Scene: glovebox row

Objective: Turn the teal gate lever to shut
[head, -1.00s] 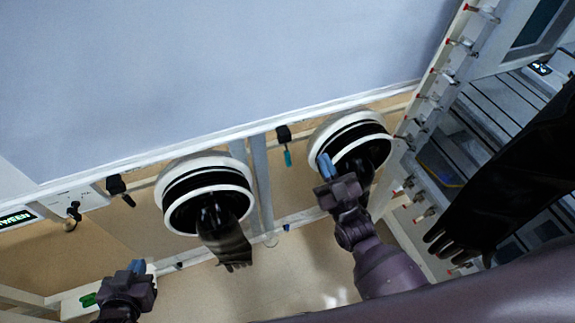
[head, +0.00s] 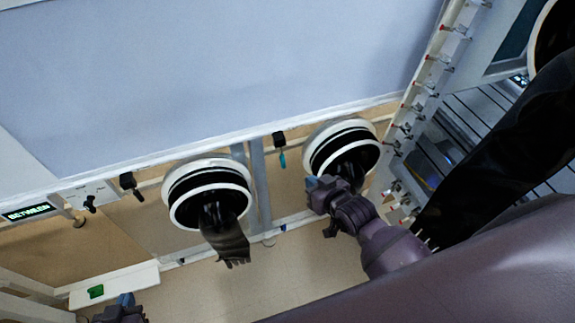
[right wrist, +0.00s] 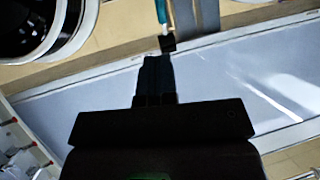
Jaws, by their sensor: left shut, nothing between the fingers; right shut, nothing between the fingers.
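The teal gate lever (head: 282,159) hangs down from a small black mount (head: 279,138) under the pale panel's edge, between the two glove ports. In the right wrist view the teal lever (right wrist: 162,12) and its black mount (right wrist: 168,43) show at the top, just past my fingertips. My right gripper (head: 318,183) is shut and empty, below and right of the lever in the head view, in front of the right port. It appears apart from the lever. It also shows in the right wrist view (right wrist: 155,65). My left gripper (head: 124,301) is shut and empty at the bottom left, partly cut off.
A left glove port (head: 210,192) has a black glove hanging out; a right port (head: 343,148) is behind my right gripper. A black lever (head: 130,184) and a display reading BETWEEN (head: 28,212) are at left. A rack with red-tipped pegs (head: 415,105) stands at right.

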